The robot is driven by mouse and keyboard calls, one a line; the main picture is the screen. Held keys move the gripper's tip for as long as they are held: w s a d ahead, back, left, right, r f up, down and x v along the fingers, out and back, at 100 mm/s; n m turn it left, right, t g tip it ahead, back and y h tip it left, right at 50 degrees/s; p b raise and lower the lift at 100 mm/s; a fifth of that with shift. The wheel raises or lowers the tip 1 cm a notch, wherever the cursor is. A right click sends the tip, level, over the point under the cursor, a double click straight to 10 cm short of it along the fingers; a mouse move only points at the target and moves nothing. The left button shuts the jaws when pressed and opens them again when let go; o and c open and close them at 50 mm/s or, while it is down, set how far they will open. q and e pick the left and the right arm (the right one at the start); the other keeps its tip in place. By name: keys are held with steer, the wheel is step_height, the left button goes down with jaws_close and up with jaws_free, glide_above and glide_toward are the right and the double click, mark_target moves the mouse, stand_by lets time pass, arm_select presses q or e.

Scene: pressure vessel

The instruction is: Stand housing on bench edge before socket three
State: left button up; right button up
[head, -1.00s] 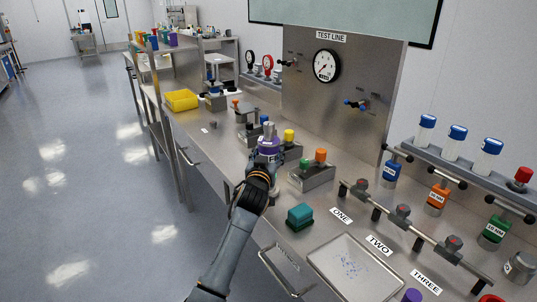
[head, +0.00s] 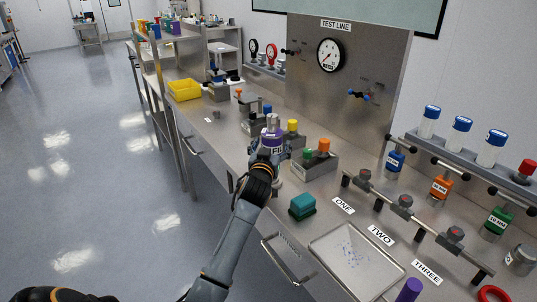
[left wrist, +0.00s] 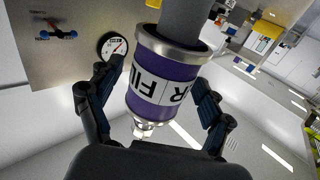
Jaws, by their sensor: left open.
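The filter housing (head: 272,141), purple with a white "FILTER"-like label and a metal top, stands among the fixtures in the middle of the bench (head: 232,150). My left gripper (head: 268,160) is at its near side. In the left wrist view the housing (left wrist: 163,85) lies between the two open fingers (left wrist: 152,112), with gaps visible on both sides. The manifold (head: 405,208) has valves beside labels ONE, TWO and THREE. Label THREE (head: 426,272) is at the lower right. The bench edge by it is mostly out of frame. My right gripper is not in view.
A metal tray (head: 322,250) lies in front of the labels. A teal block (head: 302,204) stands left of label ONE. A purple cylinder (head: 409,290) and a red ring (head: 492,294) are at the bottom right. Blocks with coloured caps (head: 318,164) stand close to the housing.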

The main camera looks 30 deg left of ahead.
arm_select(q)
steer(key=b+v, duration=0.1)
steer(key=v, duration=1)
steer(key=shift+s+d, duration=0.15)
steer(key=shift+s, duration=0.2)
